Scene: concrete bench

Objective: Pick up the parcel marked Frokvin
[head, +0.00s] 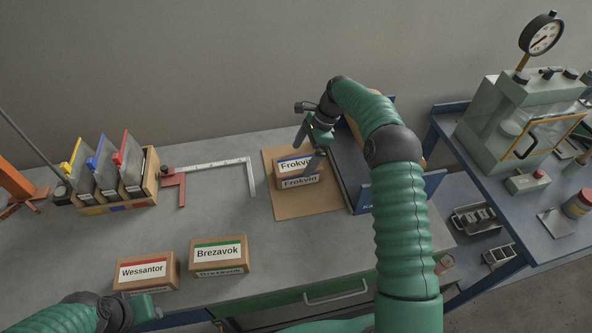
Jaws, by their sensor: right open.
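The parcel marked Frokvin (299,183) is a small brown box with a blue-striped white label. It sits on a flat brown cardboard sheet (290,212) on the bench. My right gripper (307,149) is open, with its fingers pointing down over the parcel's far right part. One finger overlaps the label in the picture; I cannot tell whether it touches the box.
Parcels marked Wessantor (146,282) and Brezavok (219,267) stand at the front. A file rack (148,191) and a metal square (215,165) are left of the sheet. A dark blue container (347,175) stands close on the right, partly behind my right arm.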

